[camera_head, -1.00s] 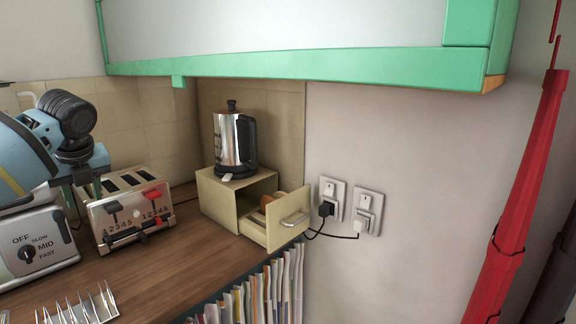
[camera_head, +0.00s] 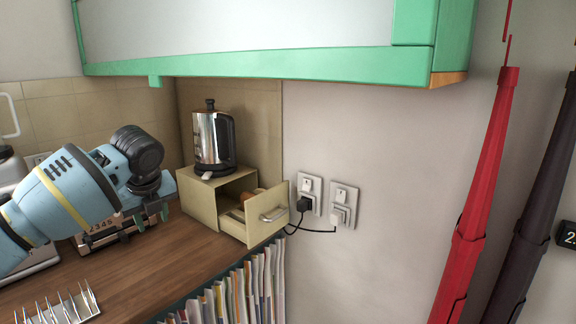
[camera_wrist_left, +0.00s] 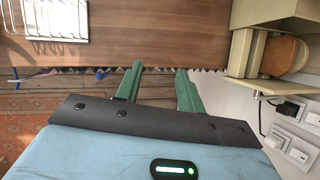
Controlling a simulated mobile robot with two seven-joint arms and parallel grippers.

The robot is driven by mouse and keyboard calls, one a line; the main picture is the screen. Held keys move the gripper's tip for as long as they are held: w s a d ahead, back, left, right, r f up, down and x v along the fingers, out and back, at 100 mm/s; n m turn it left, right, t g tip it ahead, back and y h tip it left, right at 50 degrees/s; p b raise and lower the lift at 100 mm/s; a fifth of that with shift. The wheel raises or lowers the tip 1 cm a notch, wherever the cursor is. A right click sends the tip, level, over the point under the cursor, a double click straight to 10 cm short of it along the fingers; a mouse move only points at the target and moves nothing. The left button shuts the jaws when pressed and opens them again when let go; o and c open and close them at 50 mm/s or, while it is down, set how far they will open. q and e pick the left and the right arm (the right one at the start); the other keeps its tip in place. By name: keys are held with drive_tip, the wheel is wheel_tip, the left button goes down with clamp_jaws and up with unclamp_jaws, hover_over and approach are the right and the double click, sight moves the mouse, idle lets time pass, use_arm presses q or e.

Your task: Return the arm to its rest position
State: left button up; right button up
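My left arm (camera_head: 75,192), light blue with a yellow band, comes in from the left in the head view. Its dark wrist joint (camera_head: 138,152) is over the counter, in front of the toaster. My right gripper is in neither view.
A small beige box with an open drawer (camera_head: 258,238) stands on the counter (camera_head: 150,262), a kettle (camera_head: 212,140) on top. A toaster (camera_head: 118,235) is partly hidden by my arm. A green-edged cabinet (camera_head: 270,64) hangs above. A wire rack (camera_head: 65,308) is in front.

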use_arm(q)
drive_tip(key=s+d+f+n+t+h, duration=0.1)
drive_tip(key=d+f+n, duration=0.1)
drive_tip(key=f, duration=0.9)
drive_tip(key=s+d+f+n+h, duration=0.1)
drive_tip(key=d+f+n, duration=0.15)
drive_tip(key=f, duration=0.75)
drive_tip(key=s+f+n+t+h, duration=0.1)
drive_tip(key=s+f+n, duration=0.25)
drive_tip(key=f, duration=0.35)
drive_tip(key=s+f+n+h, duration=0.1)
drive_tip(key=s+f+n, duration=0.1)
drive_tip(key=s+f, duration=0.35)
drive_tip(key=s+a+f+n+t, duration=0.1)
drive_tip(key=s+a+f+n, duration=0.15)
drive_tip(key=s, duration=0.65)
drive_tip(key=s+a+f+n+t, duration=0.15)
drive_tip(key=s+f+n, duration=0.25)
drive_tip(key=s, duration=0.6)
drive_tip(key=s+a+f+n, duration=0.3)
drive_tip(key=s+f+n, duration=0.1)
drive_tip(key=s, duration=0.5)
drive_tip(key=d+n+t, duration=0.1)
drive_tip(key=d+n, duration=0.4)
drive_tip(key=d, duration=0.7)
drive_tip(key=shift+s, duration=0.35)
